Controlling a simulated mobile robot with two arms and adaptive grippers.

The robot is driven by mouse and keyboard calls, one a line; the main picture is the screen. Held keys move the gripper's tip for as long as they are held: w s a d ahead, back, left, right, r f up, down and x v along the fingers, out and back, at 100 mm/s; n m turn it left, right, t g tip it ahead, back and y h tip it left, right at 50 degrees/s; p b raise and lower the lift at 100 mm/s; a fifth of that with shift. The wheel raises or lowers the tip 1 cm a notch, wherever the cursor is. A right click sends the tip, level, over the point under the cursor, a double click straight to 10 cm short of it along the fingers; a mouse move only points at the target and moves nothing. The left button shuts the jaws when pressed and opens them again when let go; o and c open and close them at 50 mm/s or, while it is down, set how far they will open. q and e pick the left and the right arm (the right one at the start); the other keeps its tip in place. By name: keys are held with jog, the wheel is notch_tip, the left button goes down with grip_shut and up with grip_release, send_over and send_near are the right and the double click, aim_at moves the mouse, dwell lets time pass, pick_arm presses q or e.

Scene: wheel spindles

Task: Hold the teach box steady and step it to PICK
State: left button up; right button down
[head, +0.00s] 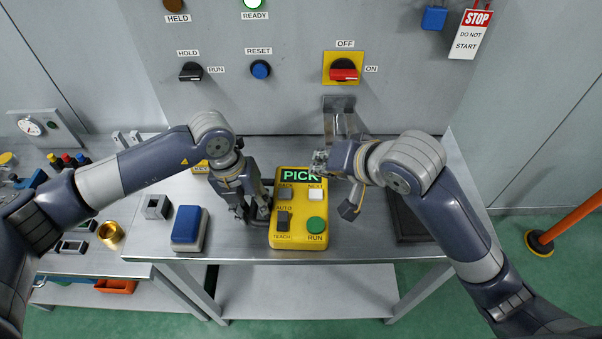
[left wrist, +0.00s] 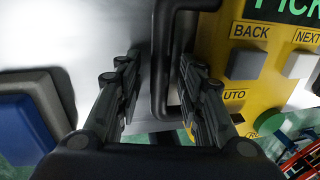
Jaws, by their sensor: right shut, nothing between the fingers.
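The yellow teach box (head: 298,236) lies on the bench, its display (head: 299,175) reading PICK. It has a grey BACK button (head: 285,193), a pale NEXT button (head: 316,194), an AUTO/TEACH switch (head: 283,220) and a green RUN button (head: 316,224). My left gripper (head: 252,213) is at the box's left side. In the left wrist view its fingers stand apart on either side of the black handle (left wrist: 160,70), with narrow gaps showing; firm contact cannot be seen. My right gripper (head: 319,163) is shut and empty by the display's right end, partly hidden by its own wrist.
A blue-topped block (head: 187,226) and a small grey block (head: 156,207) are left of the box. A dark flat tray (head: 411,222) lies right. The wall panel behind carries a red-handled switch (head: 343,72) and a metal bracket (head: 339,104).

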pick_arm(q)
notch_tip(320, 180, up, 8)
jog(key=a, duration=0.1)
jog(key=shift+a, duration=0.25)
jog(key=shift+f, duration=0.1)
